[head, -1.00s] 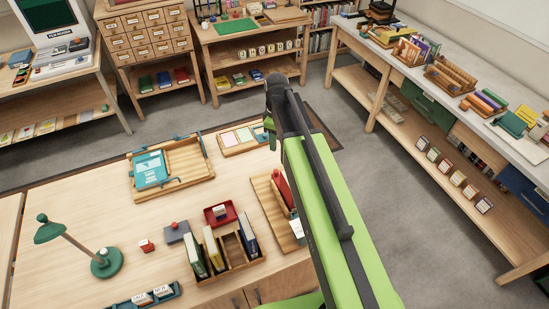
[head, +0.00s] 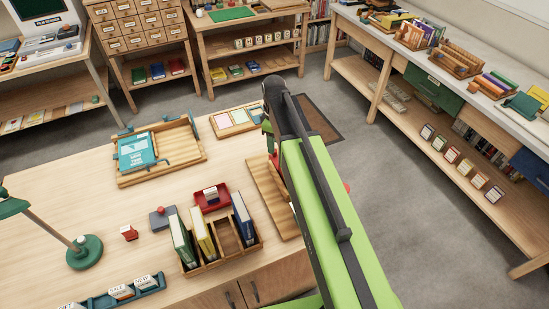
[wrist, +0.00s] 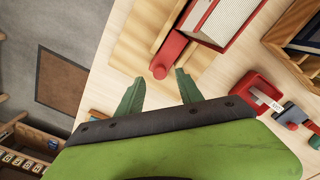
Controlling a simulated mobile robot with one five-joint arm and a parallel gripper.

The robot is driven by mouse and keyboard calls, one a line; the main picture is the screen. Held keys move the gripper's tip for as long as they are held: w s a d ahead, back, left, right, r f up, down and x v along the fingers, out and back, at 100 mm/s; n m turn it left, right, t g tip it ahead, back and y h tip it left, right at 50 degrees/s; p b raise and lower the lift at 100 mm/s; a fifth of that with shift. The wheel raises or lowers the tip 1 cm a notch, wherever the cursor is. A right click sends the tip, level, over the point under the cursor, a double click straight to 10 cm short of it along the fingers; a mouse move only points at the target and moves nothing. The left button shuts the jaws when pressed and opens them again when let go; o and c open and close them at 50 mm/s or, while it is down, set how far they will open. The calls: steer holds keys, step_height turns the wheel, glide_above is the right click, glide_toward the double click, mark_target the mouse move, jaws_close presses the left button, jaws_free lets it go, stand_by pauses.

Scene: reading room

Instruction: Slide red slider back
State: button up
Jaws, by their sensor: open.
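The red slider (wrist: 172,50) shows in the wrist view as a red bar with a rounded near end, on a pale wooden board (wrist: 140,35). A book with red covers and white pages (wrist: 228,18) is beside it. My gripper (wrist: 158,92) is open and empty; its two green fingers stand to either side of the slider's rounded end, just short of it. In the head view my gripper (head: 268,128) is over the far end of the wooden board (head: 266,190), and my arm hides most of the slider. I cannot tell whether the fingers touch it.
A wooden book rack (head: 222,258) and a red tray (head: 211,198) stand left of the board. A wooden tray with a teal book (head: 136,150), a card tray (head: 236,122) and a green lamp (head: 84,252) are also on the desk. Bare desktop lies between them.

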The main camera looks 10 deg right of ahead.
mark_target(277, 161)
step_height(277, 161, down, 3)
steer(key=shift+f+b, duration=0.15)
steer(key=shift+b, duration=0.8)
steer(key=shift+c, duration=0.4)
jaws_close()
